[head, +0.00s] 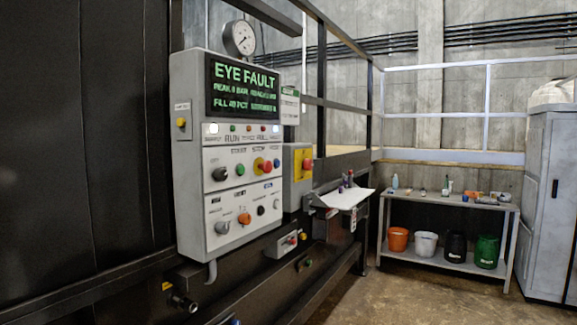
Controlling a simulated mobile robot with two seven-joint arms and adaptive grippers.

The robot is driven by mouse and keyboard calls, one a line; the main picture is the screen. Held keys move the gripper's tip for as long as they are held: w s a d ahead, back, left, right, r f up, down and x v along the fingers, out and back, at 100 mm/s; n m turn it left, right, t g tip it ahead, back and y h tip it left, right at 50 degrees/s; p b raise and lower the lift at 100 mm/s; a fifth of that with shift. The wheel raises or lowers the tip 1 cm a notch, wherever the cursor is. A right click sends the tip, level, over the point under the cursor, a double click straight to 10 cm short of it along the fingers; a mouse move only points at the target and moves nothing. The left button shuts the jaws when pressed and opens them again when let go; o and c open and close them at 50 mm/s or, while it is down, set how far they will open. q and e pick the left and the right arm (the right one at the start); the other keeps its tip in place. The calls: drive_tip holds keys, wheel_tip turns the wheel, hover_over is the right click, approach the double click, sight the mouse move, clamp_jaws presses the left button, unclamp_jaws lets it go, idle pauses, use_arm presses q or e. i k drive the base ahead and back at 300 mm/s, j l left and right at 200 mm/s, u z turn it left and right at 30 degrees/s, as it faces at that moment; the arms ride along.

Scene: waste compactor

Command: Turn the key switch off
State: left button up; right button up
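A grey control panel (187,110) stands on the dark machine at centre left. Its screen (243,85) reads "EYE FAULT" in green. The lower row has a grey knob (222,227), an orange knob (244,218), a small black control (261,210) and another grey knob (276,204). Labels are too small to tell which is the key switch or its position. Neither gripper is in view.
A yellow box with a red knob (307,165) sits right of the panel. A paper-topped shelf (343,198) juts out beyond it. A workbench (440,197) with buckets and a grey cabinet (548,200) stand at right. Floor between machine and bench is clear.

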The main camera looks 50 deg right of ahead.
sight(221, 174)
drive_tip(key=z, duration=1.25)
